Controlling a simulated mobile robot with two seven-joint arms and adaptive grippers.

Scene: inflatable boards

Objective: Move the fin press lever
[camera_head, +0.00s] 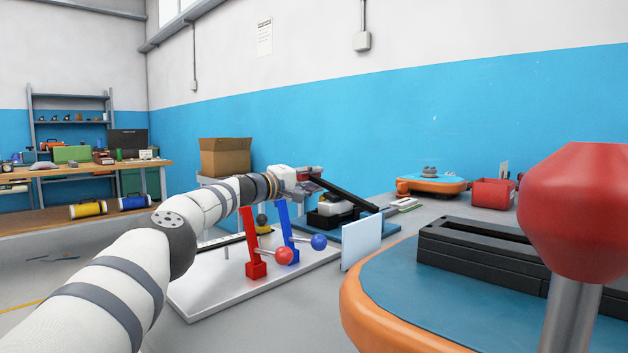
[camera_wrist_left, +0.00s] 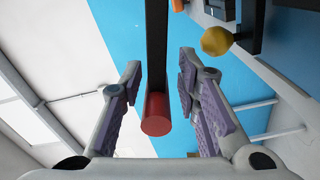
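The fin press has a black lever (camera_head: 345,195) that slopes up to the left above a blue base (camera_head: 350,234). In the left wrist view the black lever (camera_wrist_left: 157,40) ends in a red grip (camera_wrist_left: 156,115). My left gripper (camera_head: 311,184) is at the raised end of the lever. In the left wrist view its fingers (camera_wrist_left: 160,68) are spread, one on each side of the lever and its red grip, with gaps visible on both sides. My right gripper is not in view.
A white board (camera_head: 205,293) with upright red (camera_head: 250,235) and blue (camera_head: 284,225) levers lies below my left forearm. A large red knob (camera_head: 575,210) and an orange-rimmed blue board (camera_head: 400,300) fill the right foreground. A pale upright panel (camera_head: 361,243) stands before the press.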

